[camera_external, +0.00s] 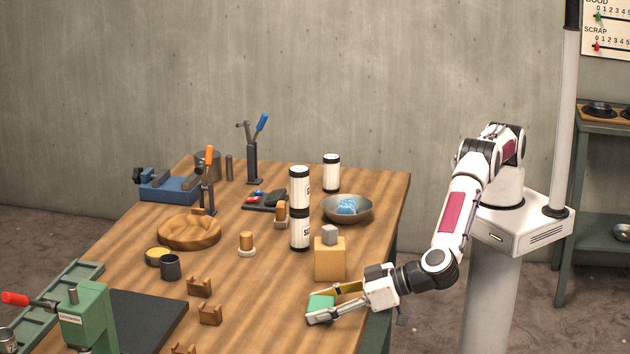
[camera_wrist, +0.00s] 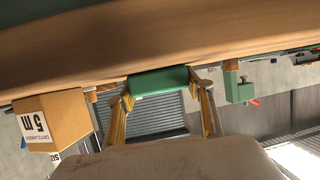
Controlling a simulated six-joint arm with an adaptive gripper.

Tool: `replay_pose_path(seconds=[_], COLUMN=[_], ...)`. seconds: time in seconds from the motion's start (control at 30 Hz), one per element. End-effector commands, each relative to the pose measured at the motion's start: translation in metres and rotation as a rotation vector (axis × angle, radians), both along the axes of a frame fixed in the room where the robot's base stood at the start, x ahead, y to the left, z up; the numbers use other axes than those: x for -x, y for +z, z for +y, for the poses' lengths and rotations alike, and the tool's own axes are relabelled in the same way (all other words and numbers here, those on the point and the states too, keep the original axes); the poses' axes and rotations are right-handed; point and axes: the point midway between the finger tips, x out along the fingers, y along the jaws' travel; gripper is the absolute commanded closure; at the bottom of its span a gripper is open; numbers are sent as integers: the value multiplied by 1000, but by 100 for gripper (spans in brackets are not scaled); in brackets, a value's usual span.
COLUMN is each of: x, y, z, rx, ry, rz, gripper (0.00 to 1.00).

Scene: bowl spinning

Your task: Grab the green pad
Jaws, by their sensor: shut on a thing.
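The green pad (camera_external: 320,307) is a small green block between the fingers of my gripper (camera_external: 328,302), near the right front edge of the wooden table. In the wrist view the green pad (camera_wrist: 158,80) sits between the two fingertips of my gripper (camera_wrist: 160,88), with the wooden surface close behind it. My gripper is shut on the pad. I cannot tell whether the pad touches the table.
White canisters (camera_external: 299,210) and a metal bowl (camera_external: 347,208) stand farther back. Wooden blocks (camera_external: 199,286) and a green press (camera_external: 85,315) are to the left.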

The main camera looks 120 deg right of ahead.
Motion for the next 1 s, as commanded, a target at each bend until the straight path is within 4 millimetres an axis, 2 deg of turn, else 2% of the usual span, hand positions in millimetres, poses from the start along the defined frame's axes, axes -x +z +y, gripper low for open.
replay_pose_path(seconds=[0.17, 0.33, 0.8, 1.0], x=[0, 0, 0, 0], y=[4, 16, 80, 96], z=[0, 0, 0, 0], rx=[-1, -2, -2, -1], ry=[0, -1, 0, 0], rz=[-1, -2, -2, -1], gripper=[70, 70, 70, 70])
